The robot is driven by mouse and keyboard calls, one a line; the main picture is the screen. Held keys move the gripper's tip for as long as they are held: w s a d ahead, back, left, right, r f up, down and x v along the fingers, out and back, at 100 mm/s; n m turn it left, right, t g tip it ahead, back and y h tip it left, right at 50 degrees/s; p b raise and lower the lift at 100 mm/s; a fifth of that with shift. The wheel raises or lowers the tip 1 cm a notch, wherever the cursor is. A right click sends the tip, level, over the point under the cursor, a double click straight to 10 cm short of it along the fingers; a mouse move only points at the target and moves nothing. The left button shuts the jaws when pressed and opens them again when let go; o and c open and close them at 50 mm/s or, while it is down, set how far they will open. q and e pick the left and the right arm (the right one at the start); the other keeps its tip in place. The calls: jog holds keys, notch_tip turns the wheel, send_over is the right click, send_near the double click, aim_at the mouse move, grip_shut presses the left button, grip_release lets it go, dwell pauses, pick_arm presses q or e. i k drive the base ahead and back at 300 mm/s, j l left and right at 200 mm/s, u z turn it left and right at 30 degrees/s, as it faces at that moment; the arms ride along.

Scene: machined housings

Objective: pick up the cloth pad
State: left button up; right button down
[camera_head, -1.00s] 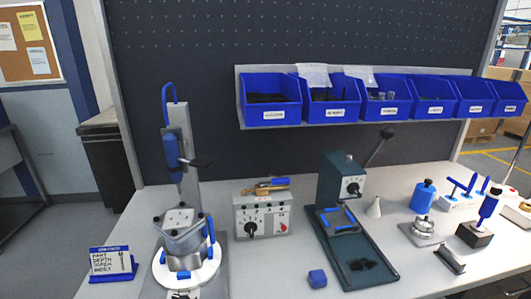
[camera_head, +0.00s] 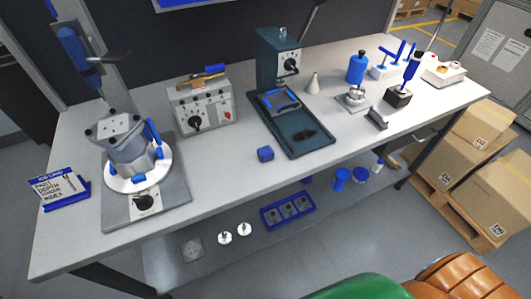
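I cannot identify the cloth pad for certain. A dark, flat, crumpled-looking piece (camera_head: 305,136) lies on the front of the dark green press base on the bench; it is too small to tell whether it is cloth. A small blue block (camera_head: 265,154) sits on the bench just left of that base. A flat grey square (camera_head: 192,249) lies on the lower shelf; its material is unclear. Neither of my grippers is in view.
The bench (camera_head: 225,160) holds a fixture with a clamped housing (camera_head: 128,145), a control box (camera_head: 200,106) and the press (camera_head: 279,57). A blue tray (camera_head: 286,211) is on the lower shelf. Cardboard boxes (camera_head: 485,130) stand at right. Unclear green and orange shapes fill the bottom edge.

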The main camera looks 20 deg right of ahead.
aim_at(264, 154)
jog(key=l+u, duration=0.35)
jog(key=l, duration=0.3)
jog(key=k+l+u, duration=0.1)
jog(key=l+u, duration=0.25)
jog(key=l, duration=0.3)
